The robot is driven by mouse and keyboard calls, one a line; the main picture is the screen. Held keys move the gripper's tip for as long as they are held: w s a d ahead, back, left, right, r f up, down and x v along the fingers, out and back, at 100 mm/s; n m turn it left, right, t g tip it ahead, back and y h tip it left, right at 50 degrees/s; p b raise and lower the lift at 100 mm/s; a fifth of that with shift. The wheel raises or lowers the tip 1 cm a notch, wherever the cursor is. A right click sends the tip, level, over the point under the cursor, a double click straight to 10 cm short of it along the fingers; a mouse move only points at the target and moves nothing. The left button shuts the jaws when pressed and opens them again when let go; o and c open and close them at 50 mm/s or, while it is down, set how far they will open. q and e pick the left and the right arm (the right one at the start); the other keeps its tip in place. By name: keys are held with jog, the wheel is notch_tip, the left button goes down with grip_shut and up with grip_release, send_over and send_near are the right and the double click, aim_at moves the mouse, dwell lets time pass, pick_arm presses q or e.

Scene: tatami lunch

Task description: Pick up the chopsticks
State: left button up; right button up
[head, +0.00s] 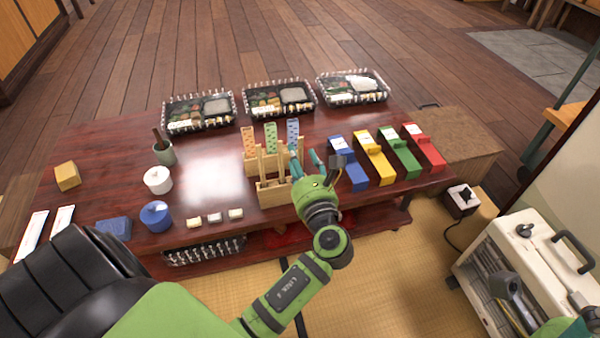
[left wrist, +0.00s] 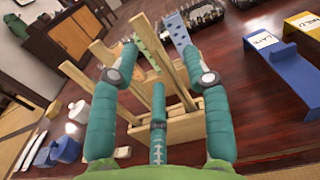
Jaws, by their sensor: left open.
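A wooden stand (head: 271,196) with upright slats is near the middle of the low table. Three upright patterned pieces are in it: orange (head: 249,141), green (head: 270,138) and blue (head: 292,132). They look like sleeved chopsticks, but I cannot tell for sure. My left gripper (head: 304,161) is open at the stand's right side, its teal fingers spread. In the left wrist view, the left gripper (left wrist: 160,68) has its fingers in front of the stand (left wrist: 165,133). The green piece (left wrist: 146,46) and blue piece (left wrist: 176,33) show between or just beyond the fingertips. Contact is unclear. My right gripper is not visible.
Blue (head: 346,167), yellow (head: 374,160), green (head: 399,155) and red (head: 424,150) boxes stand close on the right. Several lunch boxes (head: 279,97) line the far side. A grey-green cup (head: 164,154) and white jar (head: 157,180) stand left.

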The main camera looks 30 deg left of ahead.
pick_arm(q)
jog(key=shift+x, duration=1.15)
jog(key=shift+d, duration=0.1)
jog(key=c, duration=0.8)
jog(key=shift+c, duration=0.3)
